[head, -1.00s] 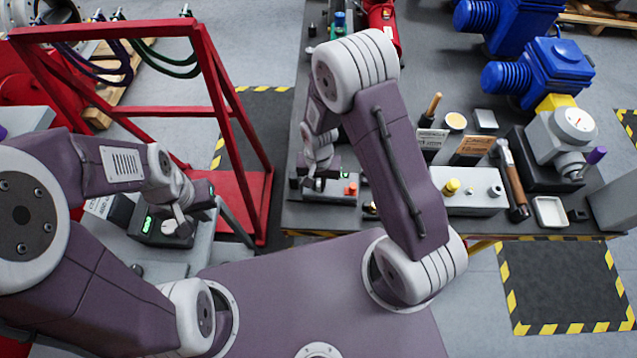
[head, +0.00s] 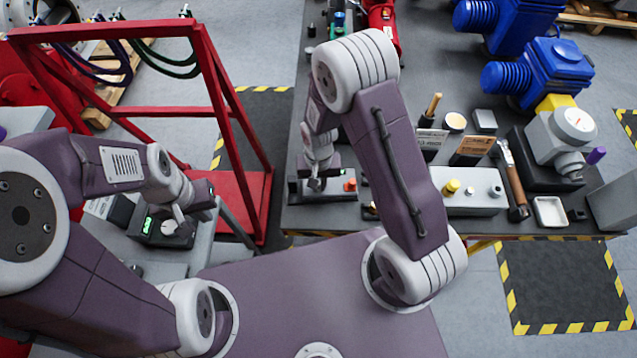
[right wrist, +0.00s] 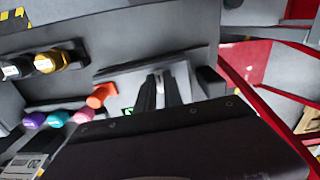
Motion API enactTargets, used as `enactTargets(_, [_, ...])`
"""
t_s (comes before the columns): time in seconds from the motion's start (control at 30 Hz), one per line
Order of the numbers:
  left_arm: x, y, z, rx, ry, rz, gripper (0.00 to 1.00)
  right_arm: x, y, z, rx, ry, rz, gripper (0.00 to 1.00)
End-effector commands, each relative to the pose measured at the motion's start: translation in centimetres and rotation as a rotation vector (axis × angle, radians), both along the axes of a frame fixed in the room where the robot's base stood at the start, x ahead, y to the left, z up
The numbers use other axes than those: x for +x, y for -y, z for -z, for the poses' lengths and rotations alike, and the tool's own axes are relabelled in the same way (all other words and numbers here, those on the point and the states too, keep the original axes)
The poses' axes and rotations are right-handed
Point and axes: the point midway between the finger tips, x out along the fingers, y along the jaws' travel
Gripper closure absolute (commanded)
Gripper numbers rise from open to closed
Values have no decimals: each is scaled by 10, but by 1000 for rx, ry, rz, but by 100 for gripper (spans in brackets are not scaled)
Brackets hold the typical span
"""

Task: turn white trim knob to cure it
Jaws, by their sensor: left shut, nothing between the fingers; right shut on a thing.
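My right gripper (head: 316,186) is low over a grey box (head: 335,195) at the near left of the dark bench. In the right wrist view its dark fingers (right wrist: 160,90) are shut on a small pale piece, which appears to be the white trim knob; the fingers hide most of it. An orange-red knob (right wrist: 100,95) stands beside it, also seen in the head view (head: 350,185). A small green display (right wrist: 129,111) is partly visible. My left gripper (head: 181,228) is shut and empty beside a dark box with a green display (head: 148,224).
A red frame (head: 215,110) stands between the two work areas. The bench carries a grey box with a yellow knob (head: 452,187), a wood-handled tool (head: 514,180), a white tray (head: 549,211) and a gauge unit (head: 565,135). In the wrist view, several coloured knobs (right wrist: 58,118) are close by.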

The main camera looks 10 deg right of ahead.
Motion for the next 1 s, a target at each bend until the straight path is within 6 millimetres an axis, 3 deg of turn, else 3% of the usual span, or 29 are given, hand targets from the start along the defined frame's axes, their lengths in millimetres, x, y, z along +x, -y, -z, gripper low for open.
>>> enactTargets(0.9, [0, 0, 0, 0, 0, 0, 100, 0, 0, 0, 1, 1, 1, 100])
enactTargets(0.93, [0, 0, 0, 0, 0, 0, 100, 0, 0, 0, 1, 1, 1, 86])
enactTargets(1.0, [0, 0, 0, 0, 0, 0, 100, 0, 0, 0, 1, 1, 1, 66])
